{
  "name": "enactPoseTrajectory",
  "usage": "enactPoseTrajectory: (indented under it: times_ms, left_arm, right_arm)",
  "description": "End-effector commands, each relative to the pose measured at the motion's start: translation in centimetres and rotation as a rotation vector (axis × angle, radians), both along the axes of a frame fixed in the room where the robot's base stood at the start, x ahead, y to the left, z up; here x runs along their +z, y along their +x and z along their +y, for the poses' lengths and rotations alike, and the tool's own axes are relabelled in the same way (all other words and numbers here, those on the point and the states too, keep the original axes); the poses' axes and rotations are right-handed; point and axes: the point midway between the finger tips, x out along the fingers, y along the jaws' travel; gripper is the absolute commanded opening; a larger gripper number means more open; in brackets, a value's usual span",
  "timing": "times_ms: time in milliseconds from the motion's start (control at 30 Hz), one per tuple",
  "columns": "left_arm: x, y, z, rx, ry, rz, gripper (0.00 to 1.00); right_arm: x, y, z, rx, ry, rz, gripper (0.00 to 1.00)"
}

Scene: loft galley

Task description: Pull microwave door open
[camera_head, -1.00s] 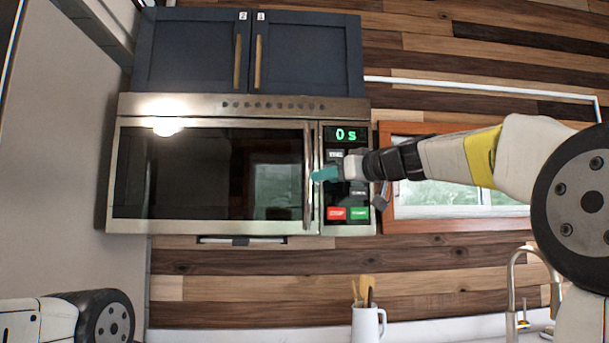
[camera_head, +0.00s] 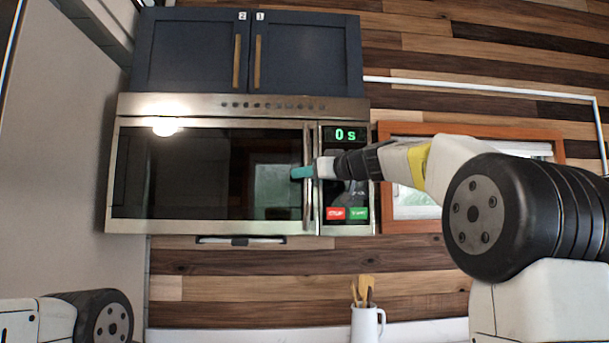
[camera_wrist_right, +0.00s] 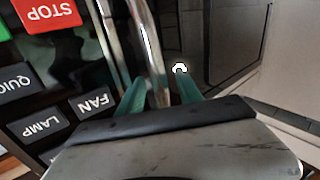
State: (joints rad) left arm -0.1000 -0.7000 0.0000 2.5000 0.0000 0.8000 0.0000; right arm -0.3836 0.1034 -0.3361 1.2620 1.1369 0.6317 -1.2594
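The microwave (camera_head: 240,105) hangs on the wall, and its dark glass door (camera_head: 190,180) looks closed in the head view. Its upright metal handle (camera_head: 307,207) runs along the door's right edge. My right gripper (camera_head: 300,173) reaches in from the right at the handle, about mid-height. In the right wrist view the teal fingers of that gripper (camera_wrist_right: 160,80) are apart, with the handle (camera_wrist_right: 150,45) between them. Small gaps show on both sides of the handle. My left gripper is out of view; only part of my left arm shows at bottom left.
The control panel (camera_head: 345,190) with red and green buttons is right of the handle. Blue cabinets (camera_head: 200,55) are above the microwave. A white jug (camera_head: 366,325) with utensils stands below. A wood-framed window (camera_head: 415,205) lies behind my right arm.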

Motion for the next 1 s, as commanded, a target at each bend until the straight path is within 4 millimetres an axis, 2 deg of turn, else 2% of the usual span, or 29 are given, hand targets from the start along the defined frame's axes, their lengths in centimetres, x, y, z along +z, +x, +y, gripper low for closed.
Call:
enactPoseTrajectory:
  times_ms: [33, 200, 1000]
  left_arm:
    - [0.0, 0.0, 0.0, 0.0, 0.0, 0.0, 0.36]
    - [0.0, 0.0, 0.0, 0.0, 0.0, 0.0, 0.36]
    - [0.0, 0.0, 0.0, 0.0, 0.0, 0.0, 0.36]
  right_arm:
    - [-0.01, -0.01, -0.01, 0.0, 0.0, 0.0, 0.34]
    - [-0.02, -0.02, 0.0, 0.0, 0.0, 0.0, 0.01]
    - [-0.06, -0.02, -0.03, 0.0, -0.001, 0.0, 0.0]
